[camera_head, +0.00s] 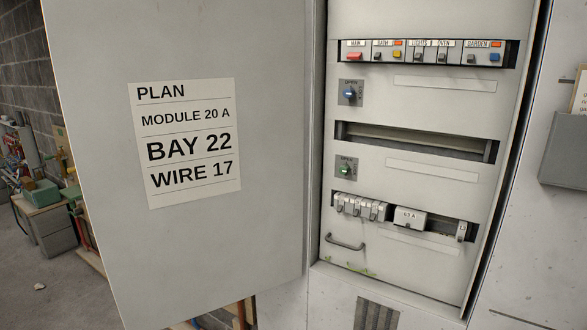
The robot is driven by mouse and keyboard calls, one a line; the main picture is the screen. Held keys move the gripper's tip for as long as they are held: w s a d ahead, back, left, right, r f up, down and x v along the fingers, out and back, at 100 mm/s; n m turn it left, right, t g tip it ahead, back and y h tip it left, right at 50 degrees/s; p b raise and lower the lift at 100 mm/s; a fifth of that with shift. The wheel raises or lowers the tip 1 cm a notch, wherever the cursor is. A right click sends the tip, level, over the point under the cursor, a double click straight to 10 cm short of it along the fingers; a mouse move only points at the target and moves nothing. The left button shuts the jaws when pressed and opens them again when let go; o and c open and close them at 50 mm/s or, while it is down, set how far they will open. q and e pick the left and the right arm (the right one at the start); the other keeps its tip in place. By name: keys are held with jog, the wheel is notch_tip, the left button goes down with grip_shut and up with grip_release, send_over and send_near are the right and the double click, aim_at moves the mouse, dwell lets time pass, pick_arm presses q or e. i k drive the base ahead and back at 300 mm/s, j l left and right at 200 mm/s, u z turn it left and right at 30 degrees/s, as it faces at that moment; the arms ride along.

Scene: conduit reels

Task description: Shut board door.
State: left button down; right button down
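The board door (260,235) is a large light-grey panel filling the left half of the head view. It stands swung open to the left, joined to the board along its right edge. A white label (190,142) on it reads PLAN, MODULE 20 A, BAY 22, WIRE 17. The electrical board (420,115) is open to view on the right, with rows of breakers, two round knobs and a small handle at lower left. Neither of my grippers shows in this view.
A grey wall holder (566,148) with papers is at the right edge. Behind the door at left are a workbench and clutter (42,195) against a block wall. A dark grille (377,313) sits below the board. Bare floor shows at lower left.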

aim_at(185, 120)
jog(key=i+j+z, duration=0.1)
jog(key=j+z, duration=0.35)
jog(key=j, duration=0.4)
jog(key=j+z, duration=0.45)
jog(key=j, duration=0.35)
jog(key=j+z, duration=0.35)
jog(key=j, duration=0.2)
jog(key=j+z, duration=0.35)
jog(key=j, duration=0.25)
jog(key=j+z, duration=0.35)
jog(key=j, duration=0.25)
